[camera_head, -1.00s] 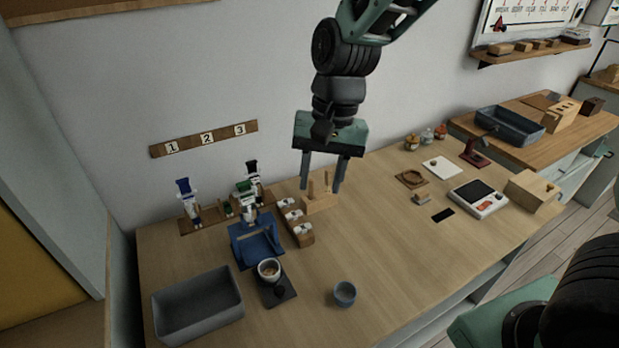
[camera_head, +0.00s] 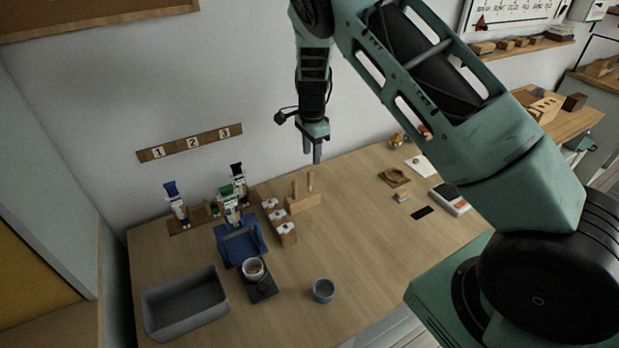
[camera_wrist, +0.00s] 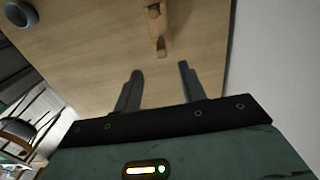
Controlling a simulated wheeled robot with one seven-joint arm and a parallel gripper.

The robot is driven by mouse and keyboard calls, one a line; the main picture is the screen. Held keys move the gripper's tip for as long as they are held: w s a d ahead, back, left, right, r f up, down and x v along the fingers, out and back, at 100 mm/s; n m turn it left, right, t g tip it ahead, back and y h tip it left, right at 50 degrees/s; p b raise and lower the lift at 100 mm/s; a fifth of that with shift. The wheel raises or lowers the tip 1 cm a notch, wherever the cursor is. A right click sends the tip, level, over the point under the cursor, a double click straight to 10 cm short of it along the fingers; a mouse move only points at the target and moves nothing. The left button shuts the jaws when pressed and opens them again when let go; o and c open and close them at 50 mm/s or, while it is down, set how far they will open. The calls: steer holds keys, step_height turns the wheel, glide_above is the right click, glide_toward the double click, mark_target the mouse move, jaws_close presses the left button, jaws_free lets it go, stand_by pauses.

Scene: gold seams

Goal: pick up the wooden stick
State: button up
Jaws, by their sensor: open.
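Two thin wooden sticks stand upright in a small wooden block (camera_head: 303,204) on the table; one wooden stick (camera_head: 310,182) is on the right, the other (camera_head: 295,189) on the left. My gripper (camera_head: 312,159) hangs above the block, slightly right of it in the head view, apart from both sticks. In the wrist view, my gripper (camera_wrist: 160,71) has its fingers spread with nothing between them. There the block (camera_wrist: 165,22) lies beyond the fingertips, with a stick end (camera_wrist: 161,47) pointing towards them.
Left of the block are white-labelled wooden blocks (camera_head: 279,221), a blue stand (camera_head: 240,243) and bottles with coloured caps (camera_head: 175,203). A grey bin (camera_head: 185,304) and small cup (camera_head: 324,290) stand nearer. The wall is close behind. The table right of the cup is clear.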

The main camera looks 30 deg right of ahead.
mark_target(310, 171)
step_height(310, 171, down, 5)
steer(key=shift+r+p, duration=0.15)
steer(key=shift+p, duration=0.5)
steer(key=shift+w+f+p, duration=0.15)
steer(key=shift+f+p, duration=1.35)
steer(key=shift+f, duration=1.2)
steer(key=shift+a, duration=0.1)
jaws_close()
